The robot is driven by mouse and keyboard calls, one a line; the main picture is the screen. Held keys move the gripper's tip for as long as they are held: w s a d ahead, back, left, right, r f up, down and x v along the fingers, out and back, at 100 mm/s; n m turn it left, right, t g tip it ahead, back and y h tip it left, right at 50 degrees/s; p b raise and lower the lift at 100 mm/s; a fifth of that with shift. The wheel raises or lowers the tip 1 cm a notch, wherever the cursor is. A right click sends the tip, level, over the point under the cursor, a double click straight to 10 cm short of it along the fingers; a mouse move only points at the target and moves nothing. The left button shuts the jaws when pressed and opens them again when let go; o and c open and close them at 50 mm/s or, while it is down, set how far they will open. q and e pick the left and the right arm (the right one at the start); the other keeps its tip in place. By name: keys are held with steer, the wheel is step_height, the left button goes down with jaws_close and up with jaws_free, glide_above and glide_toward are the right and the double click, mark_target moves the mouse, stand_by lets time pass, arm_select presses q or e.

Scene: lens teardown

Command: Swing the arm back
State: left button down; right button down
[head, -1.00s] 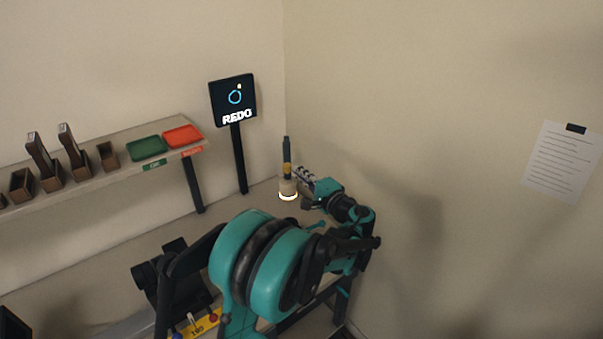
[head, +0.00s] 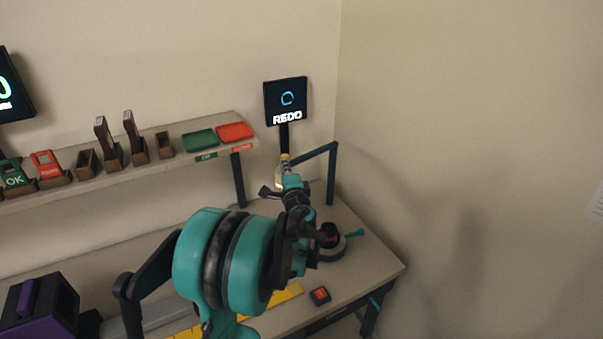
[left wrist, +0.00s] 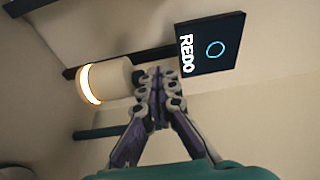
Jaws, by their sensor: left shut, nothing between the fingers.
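The swing arm (head: 317,153) is a dark bar on an upright post at the bench's back right corner. At its left end hangs a cream cylinder head (head: 279,182), partly hidden by my gripper. In the left wrist view the head (left wrist: 108,80) shows a glowing ring at one end and a small dark knob at the other. My left gripper (head: 286,167) is shut and empty, beside the head; its fingertips (left wrist: 158,76) appear close to the knob. I cannot tell whether they touch. My right gripper is not in view.
A REDO screen (head: 286,102) stands behind the head. A shelf (head: 80,196) holds green and red trays and several brown holders. On the bench are a round dark fixture with a teal handle (head: 353,234), a red-topped button (head: 320,295) and a purple-black box (head: 40,308).

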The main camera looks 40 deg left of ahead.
arm_select(q)
steer(key=a, duration=0.5)
steer(key=shift+w, duration=0.4)
steer(key=shift+a+r, duration=0.15)
steer(key=shift+r, duration=0.05)
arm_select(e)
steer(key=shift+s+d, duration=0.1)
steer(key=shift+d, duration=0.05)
